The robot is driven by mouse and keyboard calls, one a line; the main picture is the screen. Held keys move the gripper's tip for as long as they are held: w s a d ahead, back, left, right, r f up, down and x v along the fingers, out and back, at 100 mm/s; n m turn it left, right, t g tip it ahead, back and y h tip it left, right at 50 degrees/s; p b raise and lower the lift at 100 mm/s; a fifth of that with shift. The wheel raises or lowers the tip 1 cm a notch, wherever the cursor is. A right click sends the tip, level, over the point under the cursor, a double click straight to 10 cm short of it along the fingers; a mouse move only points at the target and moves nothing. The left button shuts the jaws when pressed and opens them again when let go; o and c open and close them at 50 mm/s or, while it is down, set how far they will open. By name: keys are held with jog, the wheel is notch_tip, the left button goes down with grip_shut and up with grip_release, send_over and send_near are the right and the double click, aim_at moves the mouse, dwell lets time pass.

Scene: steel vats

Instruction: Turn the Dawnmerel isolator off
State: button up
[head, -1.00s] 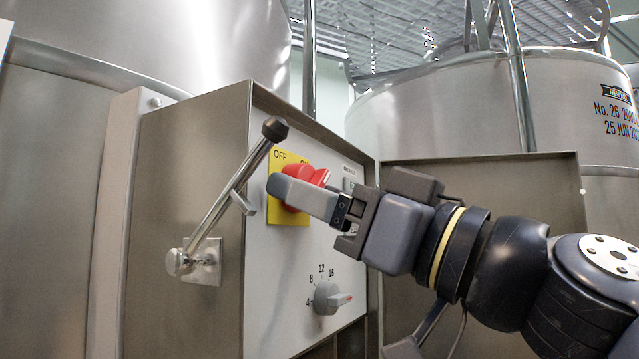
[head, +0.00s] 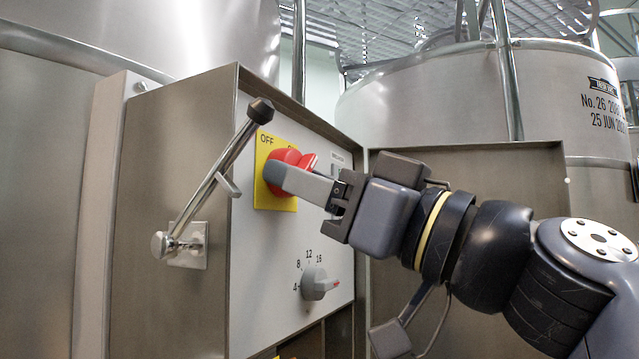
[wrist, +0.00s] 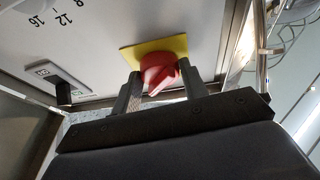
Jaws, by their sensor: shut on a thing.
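The isolator is a red rotary knob (head: 284,157) on a yellow plate (head: 264,196) marked OFF, on the pale front of a steel control box. A second label beside OFF is mostly hidden. No name Dawnmerel is readable. My gripper (head: 290,178) is shut on the red knob, and its near finger covers part of it. In the wrist view the knob (wrist: 158,70) sits between my two fingers (wrist: 160,76), with its yellow plate (wrist: 133,54) behind it. The knob's exact angle is hard to tell.
A grey dial (head: 315,283) numbered 4 to 16 is lower on the panel. A lever with a black ball end (head: 212,190) rises from the box's left side, close to my fingertips in the picture. Steel vats (head: 440,100) stand behind.

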jog(key=shift+f+b, duration=0.15)
jog(key=shift+b, duration=0.15)
jog(key=n+g+b, duration=0.2)
jog(key=n+g, duration=0.1)
jog(key=n, duration=0.3)
jog(key=w+n+g+b, duration=0.1)
jog(key=n+g+b, duration=0.2)
jog(key=n, duration=0.3)
jog(key=r+n+g+b, duration=0.1)
jog(key=n+g+b, duration=0.1)
jog(key=n, duration=0.3)
jog(key=shift+w+d+n+g+y, duration=0.15)
jog(key=shift+d+n+g+y, duration=0.15)
jog(key=shift+n+g, duration=0.1)
jog(key=n+g+h+p, duration=0.1)
jog(key=n, duration=0.2)
jog(key=shift+r+n, duration=0.15)
jog(key=shift+n, duration=0.15)
jog(key=shift+n+h+p, duration=0.4)
jog(key=shift+n+p, duration=0.25)
jog(key=shift+n, duration=0.55)
jog(key=o, duration=1)
jog(key=shift+c, duration=0.2)
